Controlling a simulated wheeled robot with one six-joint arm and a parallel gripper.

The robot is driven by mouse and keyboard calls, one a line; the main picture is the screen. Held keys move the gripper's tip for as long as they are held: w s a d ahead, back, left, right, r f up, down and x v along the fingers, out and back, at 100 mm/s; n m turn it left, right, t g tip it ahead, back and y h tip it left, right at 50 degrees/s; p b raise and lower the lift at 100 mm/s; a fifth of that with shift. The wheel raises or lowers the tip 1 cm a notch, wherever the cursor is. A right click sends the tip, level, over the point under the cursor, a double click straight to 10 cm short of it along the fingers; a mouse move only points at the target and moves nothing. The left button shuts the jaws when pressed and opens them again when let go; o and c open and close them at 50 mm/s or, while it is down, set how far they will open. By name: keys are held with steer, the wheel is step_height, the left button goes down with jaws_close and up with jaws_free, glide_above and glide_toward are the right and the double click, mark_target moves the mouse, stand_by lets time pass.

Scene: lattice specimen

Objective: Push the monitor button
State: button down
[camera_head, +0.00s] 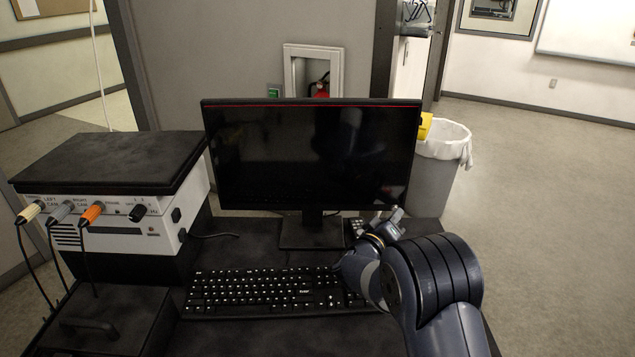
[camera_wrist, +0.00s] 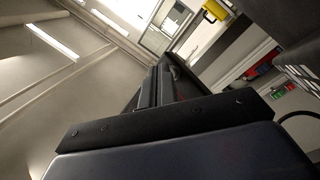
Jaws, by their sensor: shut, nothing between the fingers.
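The black monitor (camera_head: 310,155) stands upright on its stand (camera_head: 312,232), with a dark screen and a thin red line along its top edge. I cannot make out a button on its visible front. My gripper (camera_head: 394,215) is at the monitor's lower right corner, overlapping the lower bezel in the head view; I cannot tell whether it touches. It is shut and empty. In the wrist view the dark gripper (camera_wrist: 160,88) fills the lower middle.
A white and black box with cables (camera_head: 125,235) stands at left. A bin (camera_head: 436,180) is behind at right. A red extinguisher (camera_head: 322,87) is in a wall recess. Floor at right is open.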

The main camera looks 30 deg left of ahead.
steer(key=shift+s+d, duration=0.2)
steer(key=shift+s, duration=0.15)
steer(key=shift+s, duration=0.1)
steer(key=s+d, duration=0.2)
steer(key=s, duration=0.1)
steer(key=s+d, duration=0.1)
steer(key=s, duration=0.1)
stand_by(0.4)
steer(key=shift+a, duration=0.1)
steer(key=w+a, duration=0.1)
steer(key=w, duration=0.1)
steer(key=w+a, duration=0.1)
steer(key=w, duration=0.1)
steer(key=w+a, duration=0.1)
steer(key=shift+w+a, duration=0.1)
steer(key=shift+w, duration=0.3)
steer(key=shift+s, duration=0.25)
